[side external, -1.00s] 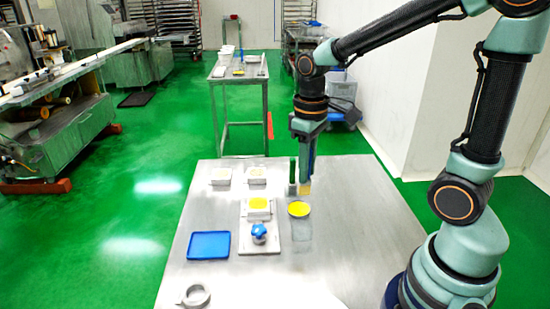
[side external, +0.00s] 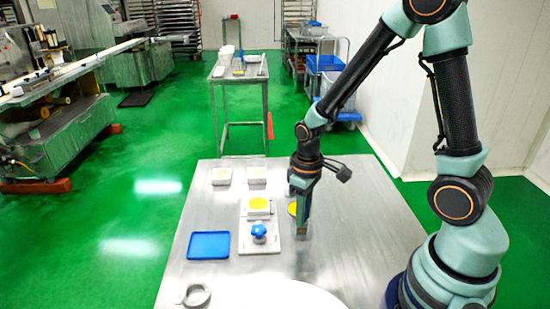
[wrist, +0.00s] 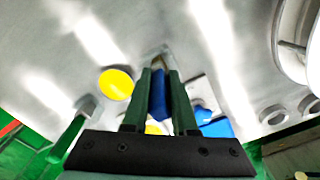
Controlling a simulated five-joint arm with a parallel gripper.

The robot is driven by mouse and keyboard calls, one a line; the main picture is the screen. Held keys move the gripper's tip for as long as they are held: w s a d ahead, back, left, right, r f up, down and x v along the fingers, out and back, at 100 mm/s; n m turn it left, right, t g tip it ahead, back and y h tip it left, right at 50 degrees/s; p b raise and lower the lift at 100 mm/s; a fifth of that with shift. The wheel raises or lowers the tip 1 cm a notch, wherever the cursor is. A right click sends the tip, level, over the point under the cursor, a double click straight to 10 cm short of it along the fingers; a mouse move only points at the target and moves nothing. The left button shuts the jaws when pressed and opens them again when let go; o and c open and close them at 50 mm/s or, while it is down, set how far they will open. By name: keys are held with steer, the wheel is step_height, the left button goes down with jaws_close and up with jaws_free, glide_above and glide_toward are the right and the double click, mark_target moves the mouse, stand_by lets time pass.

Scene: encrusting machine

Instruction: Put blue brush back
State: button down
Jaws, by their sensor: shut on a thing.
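My gripper (side external: 302,218) points down over the steel table and is shut on the blue brush. In the wrist view the brush's blue handle (wrist: 158,95) shows between the two green fingers of my gripper (wrist: 160,82). In the side view the fingers mostly hide the brush, and its tan bristle end (side external: 302,231) shows low, close to the table; I cannot tell if it touches.
A white plate (side external: 270,247) carrying a blue-knobbed tool (side external: 259,232) and a white dish of yellow (side external: 258,206) stand left of my gripper. A blue tray (side external: 208,246) lies farther left. Two white boxes (side external: 221,177) (side external: 256,176) stand behind. The table's right side is clear.

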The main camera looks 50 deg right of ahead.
steer(key=shift+f, duration=0.15)
steer(key=c, duration=0.7)
jaws_free()
step_height(320, 180, up, 12)
steer(key=shift+r, duration=0.1)
steer(key=s+a+r+m+t, duration=0.1)
steer(key=s+a+r+t, duration=0.1)
steer(key=r+t, duration=0.3)
steer(key=shift+s+a+r+m+t, duration=0.35)
steer(key=shift+s+r, duration=0.4)
steer(key=shift+r, duration=0.9)
steer(key=shift+d, duration=0.1)
